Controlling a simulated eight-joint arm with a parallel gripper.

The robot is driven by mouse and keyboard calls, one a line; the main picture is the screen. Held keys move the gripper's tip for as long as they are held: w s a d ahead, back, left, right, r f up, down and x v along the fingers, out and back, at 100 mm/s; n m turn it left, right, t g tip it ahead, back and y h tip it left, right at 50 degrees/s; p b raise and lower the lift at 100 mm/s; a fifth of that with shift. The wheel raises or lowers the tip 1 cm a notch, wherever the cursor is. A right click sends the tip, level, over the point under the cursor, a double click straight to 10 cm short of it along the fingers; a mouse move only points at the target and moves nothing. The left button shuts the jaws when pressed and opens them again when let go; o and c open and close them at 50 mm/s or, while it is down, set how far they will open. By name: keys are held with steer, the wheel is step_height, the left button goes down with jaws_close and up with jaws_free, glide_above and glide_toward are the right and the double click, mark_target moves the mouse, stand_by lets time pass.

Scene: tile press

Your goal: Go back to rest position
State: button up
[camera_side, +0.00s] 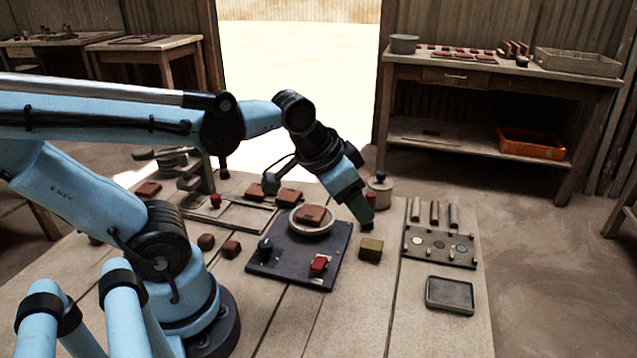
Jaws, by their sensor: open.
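My gripper (368,219) points down over the wooden table, just right of the dark blue press plate (290,276). It is open, and nothing shows between its fingers. A reddish-brown tile (311,215) lies on the round pale dish (298,229) at the back of the plate. The plate also carries a red switch (319,265) and a black knob (264,246). An olive-yellow block (371,249) sits on the table just below my gripper in the picture, apart from it.
Brown blocks (288,197) lie behind the plate. A round container with a blue knob (379,190) stands close behind my gripper. A board with pegs and discs (440,246) and a grey tray (450,294) are at the right. The table's front right is clear.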

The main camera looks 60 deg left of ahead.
steer(key=shift+s+f+n+t, duration=0.25)
steer(key=shift+s+n+t, duration=0.25)
steer(key=shift+n, duration=0.1)
stand_by(1.1)
